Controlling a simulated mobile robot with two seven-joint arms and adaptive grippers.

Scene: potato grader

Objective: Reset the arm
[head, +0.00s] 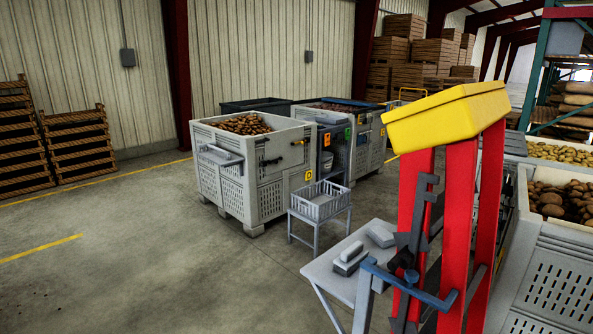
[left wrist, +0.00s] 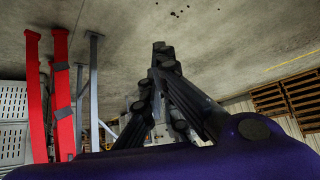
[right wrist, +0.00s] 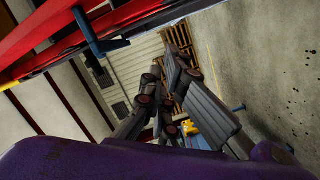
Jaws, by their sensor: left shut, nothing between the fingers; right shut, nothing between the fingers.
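My left gripper (left wrist: 160,58) shows in the left wrist view. Its dark fingers come together at the tips, shut and empty, with bare concrete floor behind them. My right gripper (right wrist: 166,78) shows in the right wrist view. Its dark fingers are shut with nothing held, and the wall and wooden crates lie in the background. Neither gripper shows in the head view.
A red frame with a yellow top (head: 445,115) stands close at right. Beside it are a grey table (head: 335,279) and a potato bin (head: 560,275). A crate on a stand (head: 320,203) and a grey bin (head: 265,180) stand mid-view.

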